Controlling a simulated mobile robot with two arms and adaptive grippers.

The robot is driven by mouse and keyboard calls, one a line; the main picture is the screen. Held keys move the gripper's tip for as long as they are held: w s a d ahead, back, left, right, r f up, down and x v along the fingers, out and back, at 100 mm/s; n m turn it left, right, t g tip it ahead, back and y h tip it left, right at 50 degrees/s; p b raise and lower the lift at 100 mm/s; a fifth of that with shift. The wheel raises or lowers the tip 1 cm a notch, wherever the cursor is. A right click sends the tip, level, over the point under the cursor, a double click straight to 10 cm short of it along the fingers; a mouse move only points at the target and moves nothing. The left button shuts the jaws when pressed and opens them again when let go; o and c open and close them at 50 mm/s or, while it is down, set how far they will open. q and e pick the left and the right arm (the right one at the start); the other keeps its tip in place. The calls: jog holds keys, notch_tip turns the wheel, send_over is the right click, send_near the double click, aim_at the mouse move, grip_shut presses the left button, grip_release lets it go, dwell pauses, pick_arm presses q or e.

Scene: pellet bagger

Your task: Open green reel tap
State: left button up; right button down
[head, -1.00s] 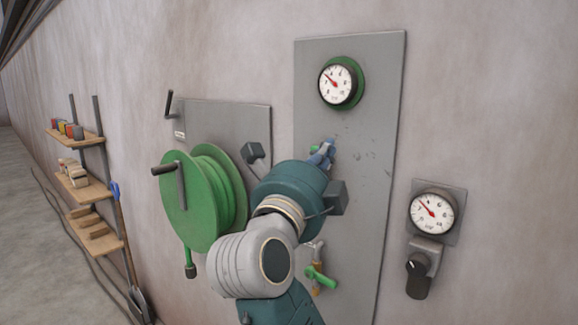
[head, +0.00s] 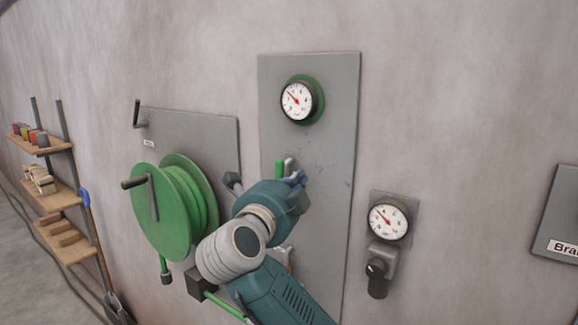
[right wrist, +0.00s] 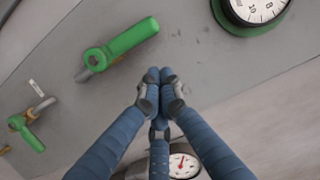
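Two green-handled taps are on the tall grey panel (head: 335,140); I cannot tell which is the reel tap. The upper green lever shows in the head view (head: 280,168) and right wrist view (right wrist: 122,42). The lower tap, with a brass body, shows in the right wrist view (right wrist: 27,131); my arm mostly hides it in the head view. My right gripper (right wrist: 160,80) has its blue fingertips together with nothing seen between them, beside the upper lever and apart from it in the wrist view. It also shows in the head view (head: 299,178). My left gripper is not in view.
The green hose reel (head: 170,210) with its crank stands left of the panel. A green-backed gauge (head: 298,101) is above the taps. Another gauge (head: 388,221) with a black knob (head: 377,270) is at right. Shelves (head: 55,195) stand far left.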

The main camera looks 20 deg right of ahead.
aim_at(282, 176)
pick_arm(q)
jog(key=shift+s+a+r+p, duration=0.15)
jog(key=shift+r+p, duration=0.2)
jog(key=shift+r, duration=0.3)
pick_arm(e)
jog(key=shift+w+a+r, duration=0.1)
jog(key=shift+w+a, duration=0.75)
jog(key=shift+a, duration=0.05)
jog(key=shift+d, duration=0.1)
jog(key=shift+w+a+r+n, duration=0.1)
jog(key=shift+w+a+n, duration=0.3)
jog(key=shift+w+a, duration=0.1)
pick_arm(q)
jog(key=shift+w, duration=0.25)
pick_arm(e)
jog(key=shift+s, duration=0.1)
jog(key=shift+d, duration=0.1)
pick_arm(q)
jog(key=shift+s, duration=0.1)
